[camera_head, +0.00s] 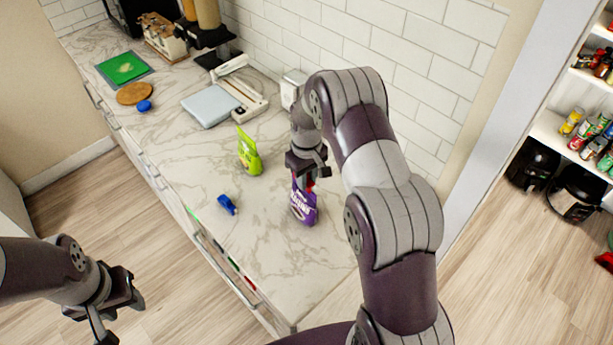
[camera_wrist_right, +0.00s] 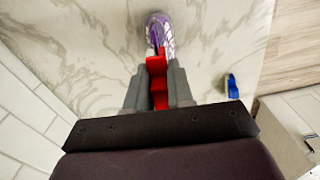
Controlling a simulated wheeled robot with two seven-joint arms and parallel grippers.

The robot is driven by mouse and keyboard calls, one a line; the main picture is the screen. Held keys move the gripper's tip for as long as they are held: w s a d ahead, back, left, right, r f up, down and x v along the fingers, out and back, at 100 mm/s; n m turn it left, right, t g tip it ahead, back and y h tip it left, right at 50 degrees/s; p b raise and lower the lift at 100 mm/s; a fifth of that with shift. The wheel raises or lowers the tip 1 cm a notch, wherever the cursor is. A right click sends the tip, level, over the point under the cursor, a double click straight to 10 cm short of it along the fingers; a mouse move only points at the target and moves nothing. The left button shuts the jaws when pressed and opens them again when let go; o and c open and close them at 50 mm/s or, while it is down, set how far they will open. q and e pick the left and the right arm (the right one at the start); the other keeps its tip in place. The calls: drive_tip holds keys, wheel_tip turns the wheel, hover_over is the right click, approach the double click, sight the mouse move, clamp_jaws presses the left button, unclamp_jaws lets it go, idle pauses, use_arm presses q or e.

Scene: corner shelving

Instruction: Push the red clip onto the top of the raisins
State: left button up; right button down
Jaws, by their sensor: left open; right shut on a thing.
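The raisins (camera_head: 304,207) are a purple bag standing upright on the marble counter below my right gripper. The bag's top also shows in the right wrist view (camera_wrist_right: 160,30). My right gripper (camera_head: 308,176) points down and is shut on the red clip (camera_wrist_right: 157,80), which sits at the top edge of the bag. Whether the clip is fully seated on the bag is hidden by the fingers. Only a bit of red shows in the head view. My left gripper (camera_head: 118,312) is open and empty, away from the counter over the floor at the lower left.
A green bag (camera_head: 249,155) stands behind the raisins. A blue clip (camera_head: 227,204) lies to their left, and another blue item (camera_head: 144,106) lies farther back. A scale (camera_head: 210,105) and a tiled wall bound the back. The counter's front is mostly clear.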

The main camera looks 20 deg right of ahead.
drive_tip(key=shift+f+b, duration=0.55)
drive_tip(key=shift+f, duration=0.35)
drive_tip(key=c, duration=0.9)
unclamp_jaws()
wheel_tip(320, 180, up, 6)
drive_tip(key=b, duration=0.3)
drive_tip(key=shift+w, duration=0.1)
wheel_tip(320, 180, up, 7)
drive_tip(key=p, duration=0.3)
drive_tip(key=shift+f, duration=0.1)
drive_tip(key=shift+f, duration=0.1)
